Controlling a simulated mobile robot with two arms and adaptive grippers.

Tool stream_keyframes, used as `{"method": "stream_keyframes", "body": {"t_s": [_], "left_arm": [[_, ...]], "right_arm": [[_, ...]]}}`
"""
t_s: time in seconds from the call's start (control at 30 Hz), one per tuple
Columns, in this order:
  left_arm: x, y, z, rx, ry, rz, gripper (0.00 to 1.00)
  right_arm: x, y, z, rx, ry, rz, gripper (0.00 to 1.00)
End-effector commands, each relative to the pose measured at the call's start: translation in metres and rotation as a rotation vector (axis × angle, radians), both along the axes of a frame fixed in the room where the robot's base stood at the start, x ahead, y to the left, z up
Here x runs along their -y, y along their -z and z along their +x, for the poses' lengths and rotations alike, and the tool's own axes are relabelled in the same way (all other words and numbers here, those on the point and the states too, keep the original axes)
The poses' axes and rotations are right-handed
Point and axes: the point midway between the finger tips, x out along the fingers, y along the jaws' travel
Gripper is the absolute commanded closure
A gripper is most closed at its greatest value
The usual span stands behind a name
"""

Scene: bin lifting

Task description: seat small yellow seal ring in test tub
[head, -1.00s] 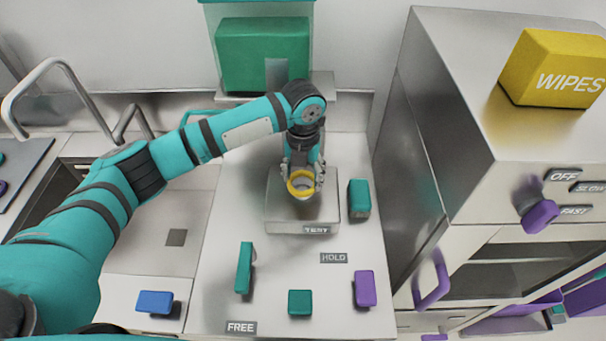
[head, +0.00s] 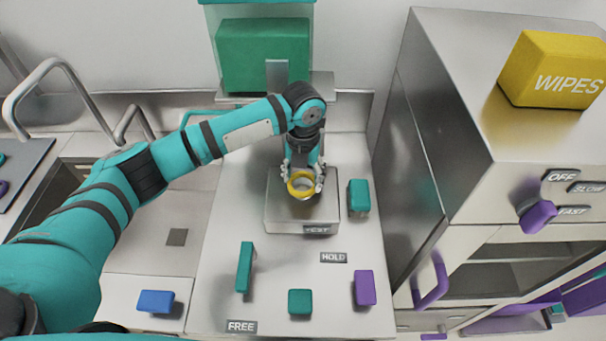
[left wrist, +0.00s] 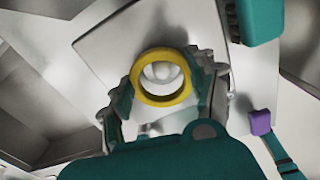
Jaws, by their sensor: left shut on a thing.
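The small yellow seal ring (head: 301,195) is between the fingers of my left gripper (head: 304,183). My left gripper is shut on it, with one finger on each side. The ring is at the grey metal test tub (head: 282,217), whose front carries the TEST label. In the left wrist view the ring (left wrist: 162,101) shows as a full circle between the fingers, with a pale round shape seen through it. I cannot tell whether the ring touches the tub. My right gripper is not in view.
A teal block (head: 359,197) stands close to the right of the tub. A tall teal block (head: 244,267), a small teal block (head: 300,301) and a purple block (head: 364,288) stand in front. A steel cabinet (head: 420,150) rises at the right.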

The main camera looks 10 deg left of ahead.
Motion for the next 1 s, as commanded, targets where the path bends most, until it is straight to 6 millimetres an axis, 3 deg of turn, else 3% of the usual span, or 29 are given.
{"method": "stream_keyframes", "body": {"t_s": [1.0], "left_arm": [[0.000,0.011,0.000,0.000,0.000,0.001,0.64]], "right_arm": [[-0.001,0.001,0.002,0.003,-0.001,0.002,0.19]]}}
